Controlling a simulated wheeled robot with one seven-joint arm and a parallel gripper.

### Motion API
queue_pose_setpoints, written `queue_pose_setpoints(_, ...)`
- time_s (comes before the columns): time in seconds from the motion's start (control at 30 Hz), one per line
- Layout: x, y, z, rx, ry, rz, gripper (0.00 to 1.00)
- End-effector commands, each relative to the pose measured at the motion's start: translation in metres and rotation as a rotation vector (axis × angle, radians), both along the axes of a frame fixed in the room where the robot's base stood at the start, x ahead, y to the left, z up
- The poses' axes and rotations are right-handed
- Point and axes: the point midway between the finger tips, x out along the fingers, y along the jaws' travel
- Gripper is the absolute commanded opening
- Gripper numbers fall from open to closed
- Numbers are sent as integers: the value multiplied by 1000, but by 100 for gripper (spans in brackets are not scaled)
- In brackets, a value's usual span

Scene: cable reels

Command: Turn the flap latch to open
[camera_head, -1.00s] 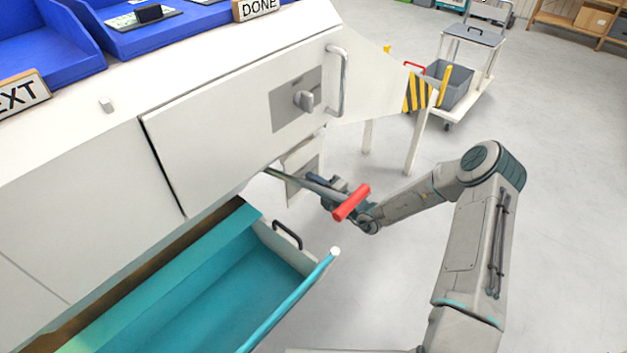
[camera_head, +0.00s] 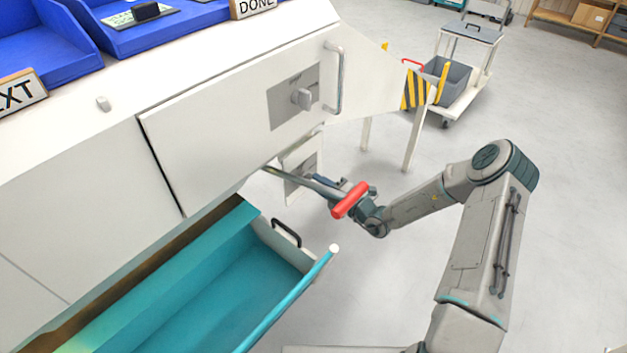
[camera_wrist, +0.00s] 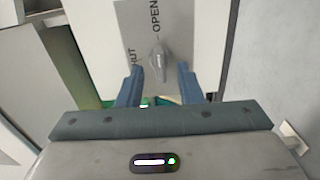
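The flap latch is a grey knob (camera_wrist: 158,62) on a grey plate (camera_wrist: 185,30) marked OPEN and SHUT. In the wrist view the OPEN label is above it and SHUT is to its left. The knob's long side runs roughly up and down the picture. My gripper (camera_wrist: 160,72) is open, one finger on each side of the knob's lower end; I cannot tell whether they touch it. In the head view my gripper (camera_head: 322,181) is low beside a small white panel (camera_head: 301,153) under the cabinet, its fingers partly hidden.
An open teal drawer (camera_head: 240,290) juts out below. A second knob (camera_head: 301,99) and a bar handle (camera_head: 334,80) are on the cabinet door (camera_head: 215,135) above. A red bar (camera_head: 350,200) crosses in front of my wrist.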

Motion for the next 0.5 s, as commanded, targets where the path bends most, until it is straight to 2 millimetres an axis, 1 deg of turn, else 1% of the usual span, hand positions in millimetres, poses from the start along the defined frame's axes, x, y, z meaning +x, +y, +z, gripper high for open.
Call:
queue_pose_setpoints(0.03,-7,-11,0,0,1,-4,33)
queue_pose_setpoints(0.1,-17,-25,1,1,1,-4,33)
queue_pose_setpoints(0.3,-43,-59,0,1,1,-5,33)
queue_pose_setpoints(0.4,-53,-71,1,1,-1,-5,33)
queue_pose_setpoints(0.5,-59,-79,1,0,-3,-3,33)
